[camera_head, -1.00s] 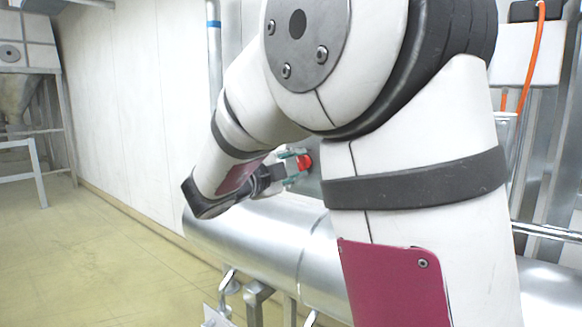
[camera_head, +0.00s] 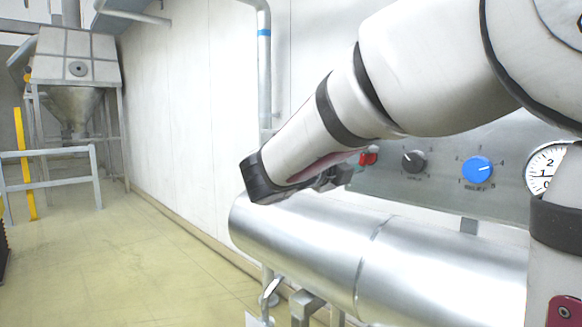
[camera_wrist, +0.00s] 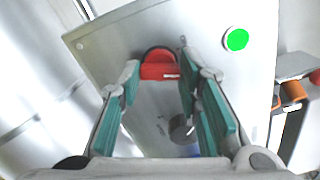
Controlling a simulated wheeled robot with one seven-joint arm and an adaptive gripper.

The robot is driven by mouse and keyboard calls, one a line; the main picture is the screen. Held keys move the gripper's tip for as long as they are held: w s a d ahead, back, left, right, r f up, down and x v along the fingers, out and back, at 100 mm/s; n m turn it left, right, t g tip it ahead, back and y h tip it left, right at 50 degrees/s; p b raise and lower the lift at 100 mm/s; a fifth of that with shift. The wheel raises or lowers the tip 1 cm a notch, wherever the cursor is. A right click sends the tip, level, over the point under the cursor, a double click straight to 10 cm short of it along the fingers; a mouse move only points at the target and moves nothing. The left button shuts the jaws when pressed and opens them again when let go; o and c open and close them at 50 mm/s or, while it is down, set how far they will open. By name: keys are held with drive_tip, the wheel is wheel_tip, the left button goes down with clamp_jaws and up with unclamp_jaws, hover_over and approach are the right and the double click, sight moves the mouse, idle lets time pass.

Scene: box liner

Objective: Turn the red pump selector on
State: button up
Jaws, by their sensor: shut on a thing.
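The red pump selector (camera_wrist: 158,70) is a red knob with a crossbar on a grey metal panel (camera_wrist: 120,45). In the wrist view its bar lies roughly across the picture, with a small white mark near the right end. My gripper (camera_wrist: 159,82) has its teal-padded fingers on either side of the knob and is shut on it. In the head view the red selector (camera_head: 368,157) shows as a small red patch just beyond my gripper (camera_head: 343,174). My arm partly hides the gripper there. The selector's label cannot be read.
A dark knob (camera_head: 413,160), a blue knob (camera_head: 478,170) and a white gauge (camera_head: 546,168) sit right of the selector. A green button (camera_wrist: 236,39) shows in the wrist view. A thick silver pipe (camera_head: 385,258) runs below the panel. The floor at left (camera_head: 130,255) is open.

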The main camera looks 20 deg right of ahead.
drive_tip(key=shift+m+b, duration=0.3)
idle(0.4)
drive_tip(key=o, duration=1.1)
drive_tip(key=shift+o, duration=0.2)
drive_tip(key=v, duration=1.2)
